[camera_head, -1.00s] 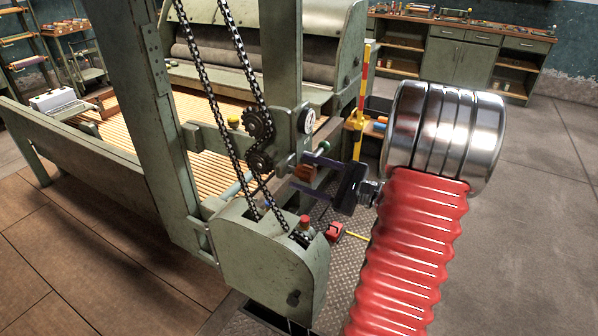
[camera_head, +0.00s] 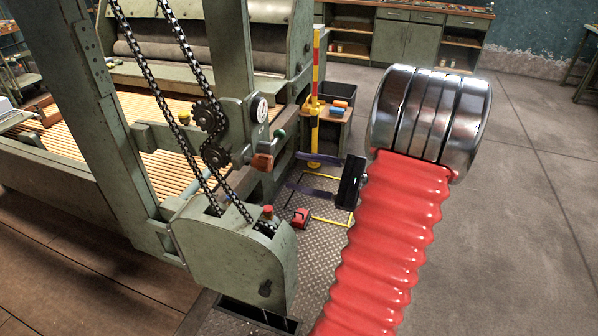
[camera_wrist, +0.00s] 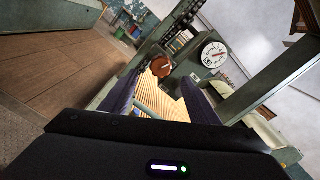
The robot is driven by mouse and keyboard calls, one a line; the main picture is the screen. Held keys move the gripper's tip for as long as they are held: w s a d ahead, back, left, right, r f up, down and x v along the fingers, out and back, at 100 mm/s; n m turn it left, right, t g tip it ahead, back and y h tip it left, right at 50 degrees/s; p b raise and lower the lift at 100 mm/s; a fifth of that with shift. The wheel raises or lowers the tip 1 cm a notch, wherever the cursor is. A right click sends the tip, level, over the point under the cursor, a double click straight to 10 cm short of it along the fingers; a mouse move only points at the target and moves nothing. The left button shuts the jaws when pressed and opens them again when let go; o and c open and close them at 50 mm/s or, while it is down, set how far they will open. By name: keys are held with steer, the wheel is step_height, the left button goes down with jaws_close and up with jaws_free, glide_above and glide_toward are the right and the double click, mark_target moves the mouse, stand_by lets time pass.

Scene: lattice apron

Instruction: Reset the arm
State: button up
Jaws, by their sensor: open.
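My gripper (camera_head: 316,176) is at the middle of the head view, at the end of my red ribbed arm with its metal rings. Its two dark purple fingers stand apart with nothing between them. They point left toward the green machine (camera_head: 235,255), whose chains and gears are nearest. In the wrist view my gripper (camera_wrist: 158,100) shows its two fingers spread. Beyond them are a round white dial (camera_wrist: 213,54) and an orange-brown knob (camera_wrist: 162,66). The dial (camera_head: 259,108) and the knob (camera_head: 262,162) also show in the head view, a short way left of the fingers.
A red-and-yellow post (camera_head: 315,100) stands behind my gripper, by a small cart (camera_head: 337,122) with coloured items. A red pedal-like object (camera_head: 300,218) sits on the metal floor plate. A workbench (camera_head: 400,38) lines the back wall. The floor at right is clear.

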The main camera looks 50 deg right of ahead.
steer(key=shift+f, duration=0.1)
stand_by(0.4)
steer(key=s+a+f+n+g, duration=0.3)
steer(key=a+f+n+g, duration=0.2)
steer(key=a+g, duration=0.25)
steer(key=s+a+f+n+g, duration=0.3)
steer(key=a+f+n+g, duration=0.25)
steer(key=a, duration=0.35)
steer(key=a+r+n+h, duration=0.3)
steer(key=a+r+n, duration=0.4)
steer(key=a, duration=0.2)
steer(key=w+a+r+n+t+h, duration=0.1)
steer(key=a+r+n+h, duration=0.2)
steer(key=a+r+n, duration=0.4)
steer(key=shift+w+a+n+t, duration=0.15)
steer(key=shift+a+n+t, duration=0.25)
steer(key=shift+a, duration=1.05)
